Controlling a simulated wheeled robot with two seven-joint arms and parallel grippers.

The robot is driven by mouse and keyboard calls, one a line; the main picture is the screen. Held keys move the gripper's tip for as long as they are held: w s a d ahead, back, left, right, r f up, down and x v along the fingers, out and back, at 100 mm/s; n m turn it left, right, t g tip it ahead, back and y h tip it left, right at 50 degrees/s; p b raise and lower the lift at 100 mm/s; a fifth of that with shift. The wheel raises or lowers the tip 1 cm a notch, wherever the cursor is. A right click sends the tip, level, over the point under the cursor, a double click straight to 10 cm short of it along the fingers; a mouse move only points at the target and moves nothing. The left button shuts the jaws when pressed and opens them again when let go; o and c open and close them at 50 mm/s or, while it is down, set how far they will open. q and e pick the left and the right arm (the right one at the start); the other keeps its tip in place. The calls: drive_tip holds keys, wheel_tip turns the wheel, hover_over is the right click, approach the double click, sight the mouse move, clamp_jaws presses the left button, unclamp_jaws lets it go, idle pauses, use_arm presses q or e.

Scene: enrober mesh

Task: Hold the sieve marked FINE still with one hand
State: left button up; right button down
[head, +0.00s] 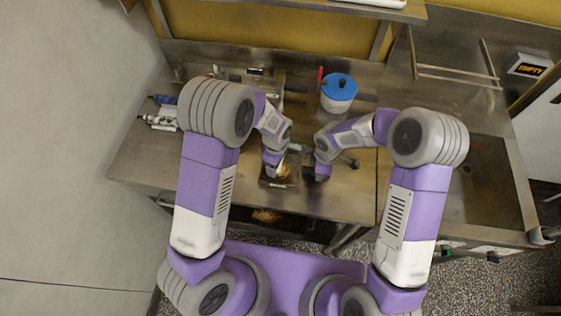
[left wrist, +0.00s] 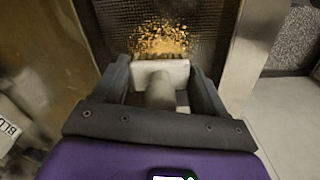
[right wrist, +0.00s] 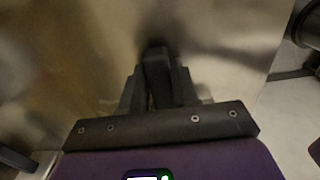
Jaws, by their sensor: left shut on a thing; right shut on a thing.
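A dark mesh sieve (left wrist: 213,22) in a steel frame lies under my left gripper, with orange crumbs (left wrist: 160,40) on it. In the head view the crumbs (head: 283,171) show beside that gripper. I cannot read FINE on it. My left gripper (left wrist: 160,88) is shut on a pale block with a rounded grey grip, held at or just above the mesh. My right gripper (right wrist: 155,75) is shut on a narrow dark piece at the counter, right of the sieve in the head view (head: 322,172). Its fingers hide most of that piece, and I cannot tell whether it belongs to the sieve.
A white pot with a blue lid (head: 339,87) stands behind my right gripper. White-and-blue items (head: 161,120) lie at the counter's left end. A sign (head: 530,66) and a metal rack (head: 456,76) are at the back right. More orange crumbs (head: 266,215) show below the counter's front edge.

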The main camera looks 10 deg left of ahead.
sight(289, 170)
use_arm(q)
drive_tip(key=shift+s+d+f, duration=0.1)
drive_tip(key=shift+d, duration=2)
drive_tip(key=shift+a, duration=2.2)
drive_tip(key=shift+d, duration=2.2)
drive_tip(key=shift+a+r, duration=0.15)
drive_tip(key=shift+a, duration=0.5)
drive_tip(key=shift+a+r, duration=0.15)
drive_tip(key=shift+a, duration=1.4)
drive_tip(key=shift+r, duration=0.1)
drive_tip(key=shift+r, duration=2.9)
